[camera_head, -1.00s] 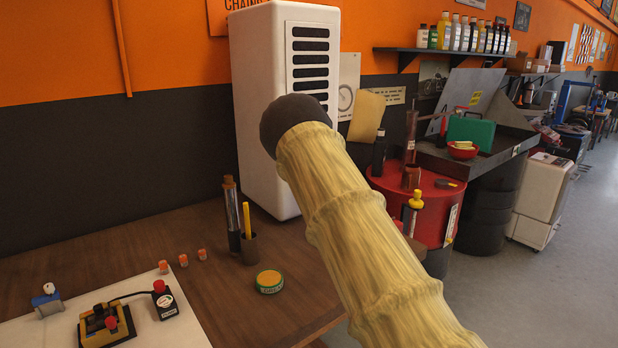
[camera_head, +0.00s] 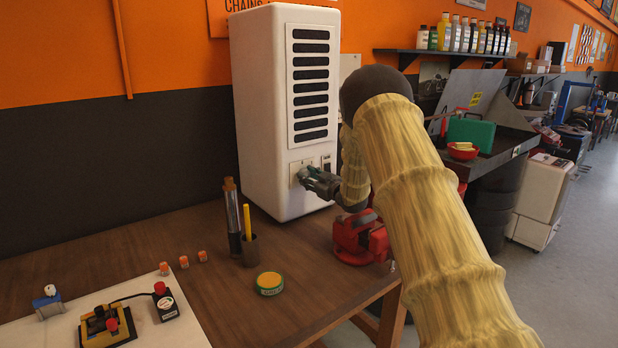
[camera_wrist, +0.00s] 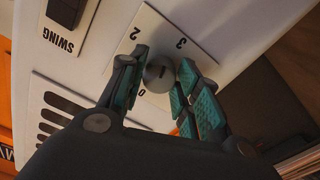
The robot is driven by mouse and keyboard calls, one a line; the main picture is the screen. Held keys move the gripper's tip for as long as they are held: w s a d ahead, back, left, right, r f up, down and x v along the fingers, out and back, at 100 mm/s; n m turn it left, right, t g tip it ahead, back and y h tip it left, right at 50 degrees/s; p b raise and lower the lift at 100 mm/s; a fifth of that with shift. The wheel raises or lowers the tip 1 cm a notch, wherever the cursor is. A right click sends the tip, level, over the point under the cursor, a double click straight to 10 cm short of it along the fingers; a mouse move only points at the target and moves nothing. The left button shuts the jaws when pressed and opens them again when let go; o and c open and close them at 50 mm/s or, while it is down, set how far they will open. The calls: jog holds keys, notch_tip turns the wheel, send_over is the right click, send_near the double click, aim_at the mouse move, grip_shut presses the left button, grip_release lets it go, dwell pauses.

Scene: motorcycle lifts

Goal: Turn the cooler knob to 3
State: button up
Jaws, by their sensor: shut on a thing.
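The cooler (camera_head: 262,120) is a tall white unit with dark vent slats, standing on the wooden workbench. Its knob (camera_wrist: 158,74) is a round grey dial on a pale plate (camera_wrist: 199,42); the marks 0, 2 and 3 show in the wrist view. My gripper (camera_wrist: 160,80) has its green-padded fingers on either side of the knob and is shut on it. In the head view my gripper (camera_head: 310,178) is at the lower front of the cooler, covering most of the knob. A short dark line shows on the knob's face; I cannot tell its exact setting.
A SWING switch (camera_wrist: 66,12) sits beside the knob plate. A red vise (camera_head: 360,238) stands at the bench edge below my arm.

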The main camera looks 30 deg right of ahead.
jog(key=shift+f+m, duration=0.2)
jog(key=shift+m, duration=1.7)
jog(key=shift+s+f, duration=0.1)
jog(key=o, duration=1)
jog(key=shift+d, duration=0.1)
jog(key=shift+r, duration=0.2)
notch_tip(320, 180, up, 10)
jog(key=shift+f, duration=0.1)
jog(key=shift+p, duration=0.3)
